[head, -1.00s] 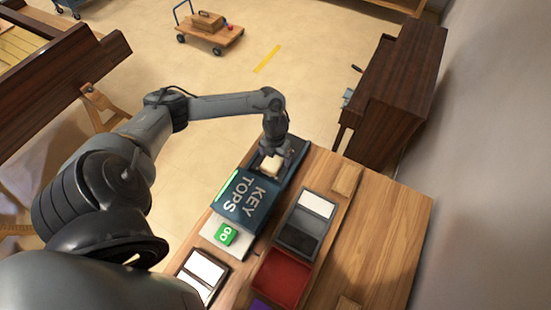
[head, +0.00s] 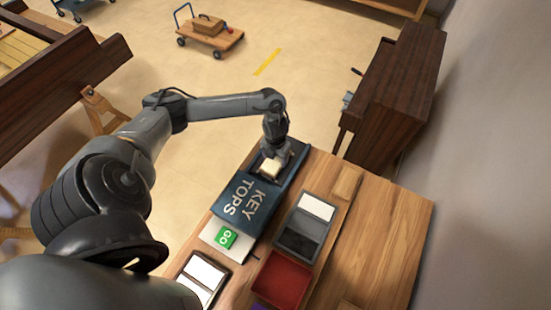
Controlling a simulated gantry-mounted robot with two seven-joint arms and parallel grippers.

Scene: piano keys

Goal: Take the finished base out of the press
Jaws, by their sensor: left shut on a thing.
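The press (head: 246,200) is a dark blue box lettered "KEY TOPS" on the workbench, with a green GO button (head: 226,238) on its light front plate. A pale, cream base (head: 270,170) sits at the far end of the press. My left gripper (head: 271,163) reaches down there from above and is shut on the base. Its fingertips are small and partly hidden. I cannot tell whether the base is lifted clear of the press bed. My right gripper is not in view.
On the workbench (head: 385,220) are a red tray (head: 283,281), a dark tray with white and grey parts (head: 304,228), a white-panelled tray (head: 205,276) and a wooden block (head: 346,183). A dark wooden piano case (head: 395,95) stands behind. The bench's right side is clear.

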